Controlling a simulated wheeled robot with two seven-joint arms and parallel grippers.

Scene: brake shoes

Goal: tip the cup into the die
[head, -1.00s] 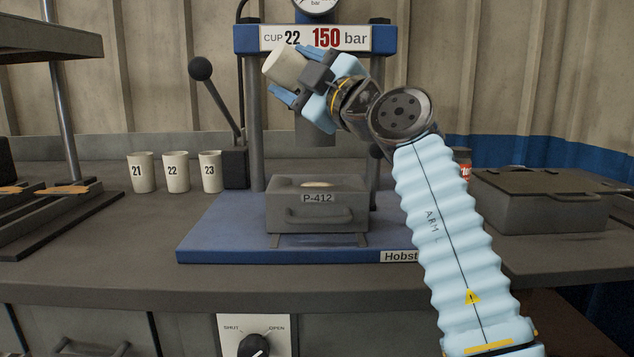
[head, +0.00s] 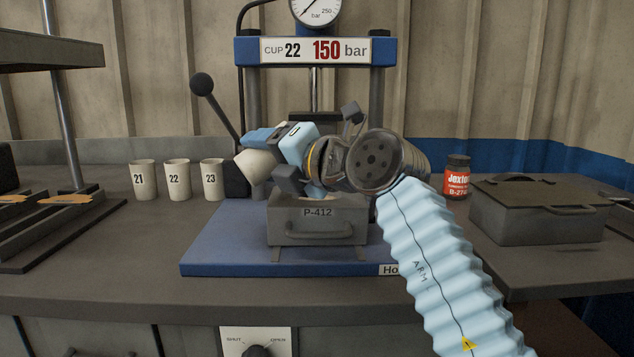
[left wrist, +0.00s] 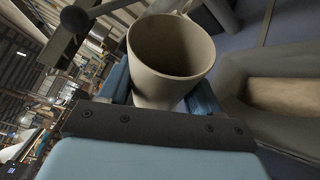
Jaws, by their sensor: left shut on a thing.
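My left gripper (head: 270,162) is shut on a pale cup (head: 254,168), which is tilted just above and left of the die. In the left wrist view, the cup (left wrist: 165,85) sits between the blue fingers; its mouth faces the camera and its inside looks bare. The die (head: 318,228), a grey box marked P-412 with a front handle, stands on the blue press base. My gripper hides much of its top. In the left wrist view, a light brown fill shows in the die (left wrist: 290,98). My right gripper is not in view.
Cups marked 21 (head: 144,182), 22 (head: 175,182) and 23 (head: 211,182) stand left of the press. The press (head: 250,110) has a sign reading cup 22, 150 bar. A red-labelled jar (head: 457,180) and a lidded grey box (head: 535,215) are at right.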

